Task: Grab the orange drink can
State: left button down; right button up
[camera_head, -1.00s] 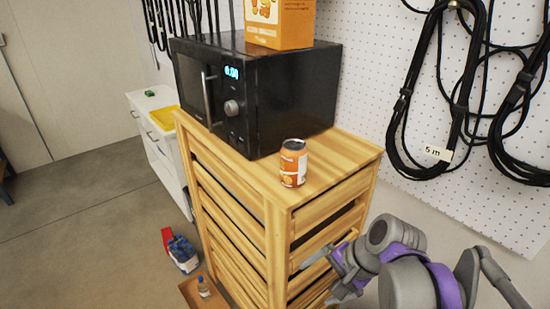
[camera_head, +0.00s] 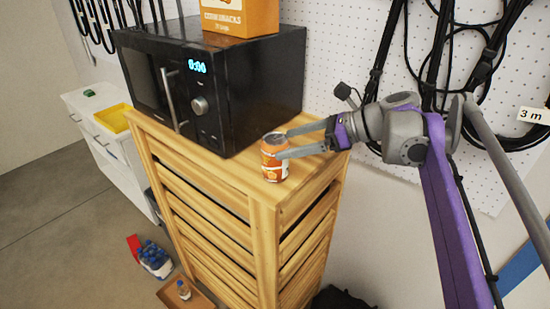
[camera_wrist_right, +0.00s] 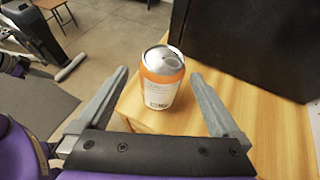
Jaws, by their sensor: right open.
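The orange drink can (camera_head: 273,160) stands upright on the wooden dresser top (camera_head: 305,178), near its front corner beside the microwave. In the right wrist view the can (camera_wrist_right: 162,80) shows a silver lid and a white label. My right gripper (camera_head: 283,144) reaches in from the right at can height, with its fingers open. In the right wrist view the open fingers (camera_wrist_right: 160,82) lie one on each side of the can, with a gap on both sides. My left gripper is not in view.
A black microwave (camera_head: 240,90) stands behind and left of the can, with an orange box (camera_head: 240,18) on top. Cables hang on the pegboard (camera_head: 330,60) behind. A white cabinet (camera_head: 95,140) stands at the left, with items on the floor.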

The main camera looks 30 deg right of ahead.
aim_at(275, 148)
jog(key=x, duration=0.5)
jog(key=shift+w+d+f, duration=0.1)
jog(key=shift+d+f, duration=0.05)
jog(key=shift+f, duration=0.2)
grip_shut()
jog(key=shift+r, duration=0.1)
